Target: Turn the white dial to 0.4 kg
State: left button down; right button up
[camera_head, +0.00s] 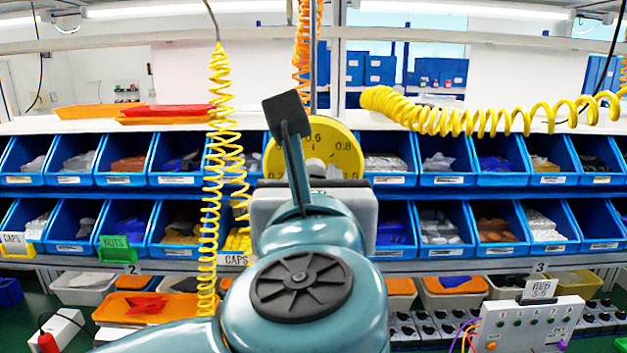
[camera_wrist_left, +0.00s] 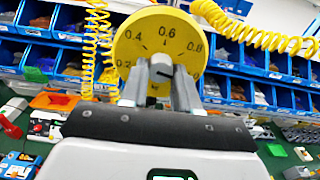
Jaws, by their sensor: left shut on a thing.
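A round yellow scale plate (camera_head: 347,155) stands upright ahead of me, partly covered by my left arm in the head view. In the left wrist view the yellow scale (camera_wrist_left: 133,44) shows the marks 0.2, 0.4, 0.6 and 0.8. The white dial (camera_wrist_left: 161,61) is at its centre, below the 0.6 mark. My left gripper (camera_wrist_left: 162,75) is shut on the dial, one finger on each side. The fingers hide most of the dial, and I cannot tell which value it points to. My right gripper is not in view.
Blue bins (camera_head: 440,165) with small parts fill two rack rows behind the scale. A coiled yellow hose (camera_head: 222,160) hangs left of my arm, and another (camera_head: 450,115) stretches across the upper right. A white control box (camera_head: 530,325) stands at the lower right.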

pick_arm(q)
jog(key=shift+n, duration=0.3)
jog(key=n+b, duration=1.1)
jog(key=n, duration=1.5)
jog(key=shift+b, duration=0.4)
jog(key=shift+r+n+b, duration=0.15)
jog(key=shift+n+b, duration=0.2)
jog(key=shift+n, duration=1.25)
jog(key=c, duration=0.8)
grip_release()
